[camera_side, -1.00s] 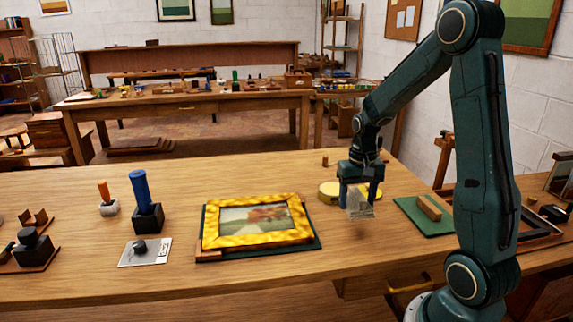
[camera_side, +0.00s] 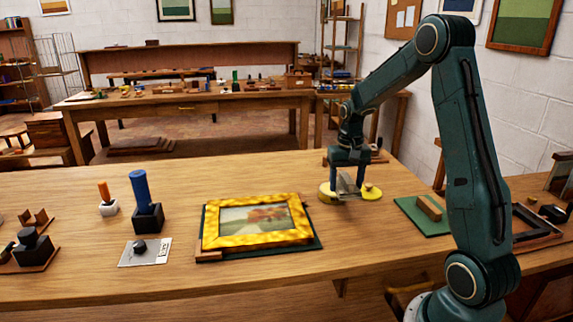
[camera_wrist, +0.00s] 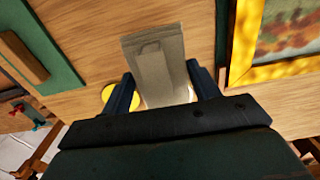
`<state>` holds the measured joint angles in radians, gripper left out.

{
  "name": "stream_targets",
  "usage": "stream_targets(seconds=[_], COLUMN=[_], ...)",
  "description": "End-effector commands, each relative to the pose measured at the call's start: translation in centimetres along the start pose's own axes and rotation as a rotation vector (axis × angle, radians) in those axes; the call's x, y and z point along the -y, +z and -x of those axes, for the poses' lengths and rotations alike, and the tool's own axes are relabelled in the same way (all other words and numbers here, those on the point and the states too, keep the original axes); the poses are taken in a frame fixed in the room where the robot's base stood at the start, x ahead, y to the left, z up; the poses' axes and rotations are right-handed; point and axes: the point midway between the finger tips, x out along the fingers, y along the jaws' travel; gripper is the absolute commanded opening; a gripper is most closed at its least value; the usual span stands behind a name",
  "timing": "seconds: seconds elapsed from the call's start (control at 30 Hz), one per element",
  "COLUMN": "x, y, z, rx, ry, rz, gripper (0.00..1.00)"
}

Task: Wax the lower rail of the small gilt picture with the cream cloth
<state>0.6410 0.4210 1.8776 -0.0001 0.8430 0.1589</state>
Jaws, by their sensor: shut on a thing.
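The gilt picture (camera_side: 257,240), a landscape in a bright gold frame, lies face up on a dark green mat (camera_side: 316,243); the frame's edge also shows at the right of the wrist view (camera_wrist: 247,42). My gripper (camera_side: 348,180) is shut on the folded cream cloth (camera_side: 345,187), which looks greyish and hangs down between the fingers; the cloth also shows in the wrist view (camera_wrist: 153,50). It is over the yellow round tin (camera_side: 328,193), behind and right of the picture. I cannot tell whether the cloth touches the tin's contents. The tin is partly hidden.
A green mat with a wooden block (camera_side: 429,207) lies right of the tin. Left of the picture are a grey card with a dark knob (camera_side: 145,252), a blue-handled tool in a black holder (camera_side: 147,217) and an orange-handled one (camera_side: 106,199). Bare tabletop lies between picture and tin.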

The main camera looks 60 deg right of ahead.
Motion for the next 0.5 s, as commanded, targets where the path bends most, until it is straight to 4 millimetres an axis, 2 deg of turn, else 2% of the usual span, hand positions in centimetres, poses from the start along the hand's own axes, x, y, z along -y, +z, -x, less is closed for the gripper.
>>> stream_targets(seconds=[0.1, 0.5], x=[0.1, 0.2], y=[-1.9, -7.4], z=[0.2, 0.8], rx=[-0.001, 0.0], ry=[0.0, 0.0], rz=[0.0, -0.001], gripper=[0.34, 0.34])
